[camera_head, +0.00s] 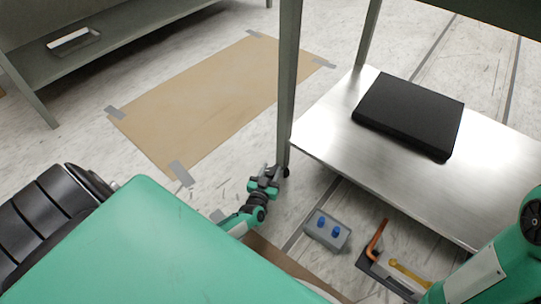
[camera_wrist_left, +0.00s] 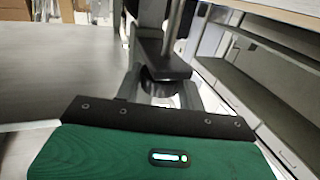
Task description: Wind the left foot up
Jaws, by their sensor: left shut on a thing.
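The left foot (camera_head: 286,171) is a small dark foot at the bottom of the grey steel table leg (camera_head: 288,80) in the head view. My left gripper (camera_head: 270,174) reaches it low over the floor and is shut on it. In the left wrist view the leg (camera_wrist_left: 174,25) comes down to a dark plate, and the round dark foot (camera_wrist_left: 160,74) sits between the fingers of my left gripper (camera_wrist_left: 163,92). The fingers partly hide the foot, and its height off the floor cannot be told. My right gripper is out of view; only part of the right arm shows at lower right.
A steel shelf (camera_head: 325,120) carries a flat black box (camera_head: 410,113). On the floor are a grey block with blue knobs (camera_head: 328,230) and a tray with an orange bent tool (camera_head: 376,240) and a yellow tool (camera_head: 408,273). A taped brown sheet (camera_head: 210,100) lies at the left.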

